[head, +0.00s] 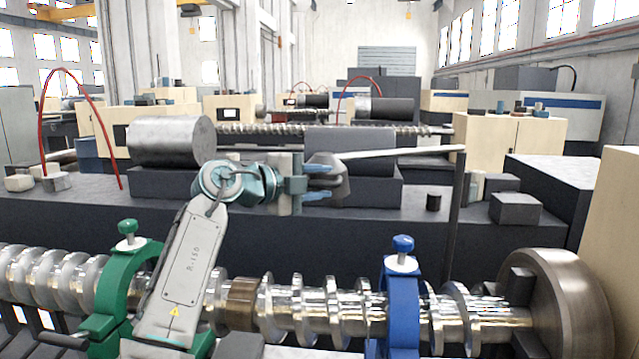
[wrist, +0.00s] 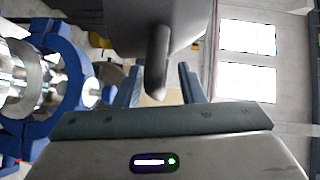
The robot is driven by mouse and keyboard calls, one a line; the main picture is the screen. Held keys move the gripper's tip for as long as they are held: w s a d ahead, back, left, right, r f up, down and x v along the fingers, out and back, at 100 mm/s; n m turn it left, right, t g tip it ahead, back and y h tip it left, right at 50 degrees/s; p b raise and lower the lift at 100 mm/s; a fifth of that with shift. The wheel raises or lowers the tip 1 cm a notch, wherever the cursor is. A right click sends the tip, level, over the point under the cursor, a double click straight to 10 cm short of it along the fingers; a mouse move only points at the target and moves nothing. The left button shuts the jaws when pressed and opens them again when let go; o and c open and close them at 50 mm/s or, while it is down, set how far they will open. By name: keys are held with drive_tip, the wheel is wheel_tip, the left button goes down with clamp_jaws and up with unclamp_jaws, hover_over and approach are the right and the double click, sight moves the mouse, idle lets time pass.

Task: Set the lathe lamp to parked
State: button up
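The lathe lamp has a grey head (head: 334,178) on a pale bar (head: 405,153) that runs right to a thin dark post (head: 457,205). My gripper (head: 322,183) points right at the lamp head, one blue-grey finger above the other. In the wrist view my gripper (wrist: 160,88) is open, with the grey lamp head (wrist: 150,22) just beyond. A rounded tab (wrist: 158,65) on the head reaches down between the fingers, with a gap visible on both sides. Part of the head is hidden behind the fingers in the head view.
A shiny screw shaft (head: 310,305) runs across the front, through a green clamp ring (head: 118,275) and a blue one (head: 402,300), to a round chuck (head: 560,300). Behind the gripper stand a steel cylinder (head: 165,140) and dark blocks (head: 515,208).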

drive_tip(key=shift+s+a+f, duration=0.1)
drive_tip(key=shift+s+a, duration=0.25)
drive_tip(key=shift+a, duration=0.05)
drive_tip(key=b+v, duration=0.3)
drive_tip(key=v, duration=1)
drive_tip(key=shift+w, duration=0.1)
